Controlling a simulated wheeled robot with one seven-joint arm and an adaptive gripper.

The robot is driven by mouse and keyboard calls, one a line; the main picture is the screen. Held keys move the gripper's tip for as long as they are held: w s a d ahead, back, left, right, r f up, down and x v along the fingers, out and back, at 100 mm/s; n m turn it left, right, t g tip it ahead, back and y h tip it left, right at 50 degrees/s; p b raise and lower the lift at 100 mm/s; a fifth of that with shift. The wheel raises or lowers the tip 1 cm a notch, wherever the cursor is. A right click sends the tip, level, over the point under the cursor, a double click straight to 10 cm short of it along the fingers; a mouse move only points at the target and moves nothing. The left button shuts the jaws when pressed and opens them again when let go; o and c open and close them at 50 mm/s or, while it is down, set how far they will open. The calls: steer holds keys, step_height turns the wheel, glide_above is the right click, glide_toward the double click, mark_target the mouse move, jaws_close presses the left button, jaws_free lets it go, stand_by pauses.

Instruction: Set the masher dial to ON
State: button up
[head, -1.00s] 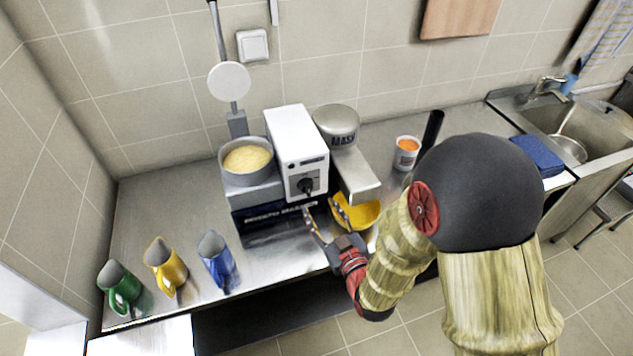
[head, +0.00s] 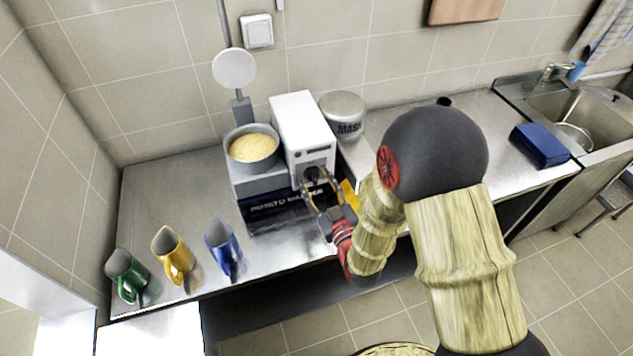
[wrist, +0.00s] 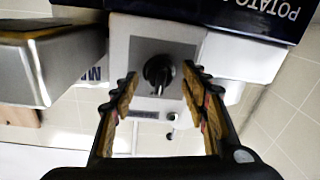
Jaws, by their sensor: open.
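The masher (head: 303,124) is a white box-shaped machine on the steel counter, with a dark base lettered as a potato masher. Its dial (wrist: 158,72) is a black knob on a grey plate on the front face, seen upside down in the wrist view. My gripper (head: 312,186) is open in front of that face. In the wrist view my gripper's fingers (wrist: 160,88) stand to either side of the dial, apart from it, with nothing between them but the view of the knob. In the head view the fingers partly cover the dial. I cannot read its setting.
A pot of pale mash (head: 253,147) stands left of the white box. A grey canister (head: 343,112) is behind right. Green (head: 127,274), yellow (head: 173,255) and blue (head: 222,246) jugs stand at the left counter front.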

steer(key=shift+c, duration=1.3)
steer(key=c, duration=0.9)
